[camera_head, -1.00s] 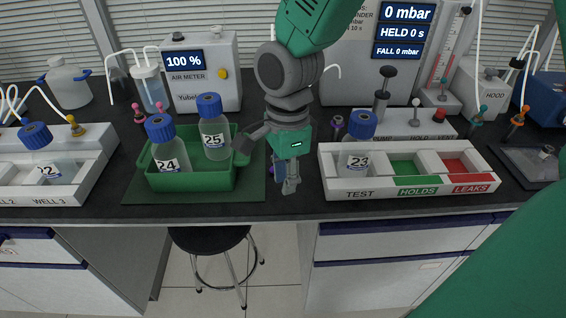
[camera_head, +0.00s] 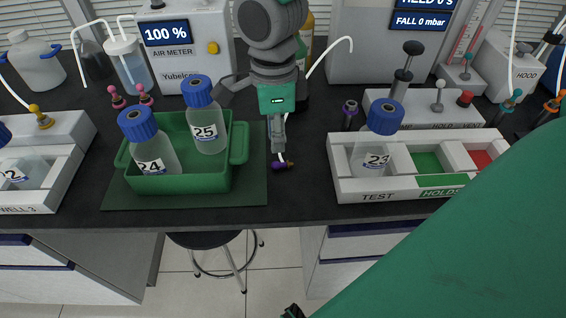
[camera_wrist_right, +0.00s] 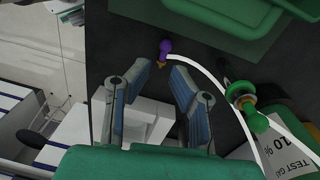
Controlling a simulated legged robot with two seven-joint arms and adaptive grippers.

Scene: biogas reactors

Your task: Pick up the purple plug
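The purple plug (camera_head: 283,165) lies on the dark bench top, just right of the green mat, with a white tube running from it. My right gripper (camera_head: 278,148) points down at it from above and behind, its fingertips close to the plug in the head view. The right wrist view shows the purple plug (camera_wrist_right: 165,47) just beyond the two spread fingertips of my right gripper (camera_wrist_right: 164,72), with nothing between them. Whether a finger touches the plug cannot be told. My left gripper is not in view.
Left of the plug, a green tray (camera_head: 180,184) holds bottles 24 and 25. To the right, a white rack (camera_head: 334,168) holds bottle 23 (camera_head: 377,140). A purple-ringed post (camera_head: 349,110) stands behind the rack.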

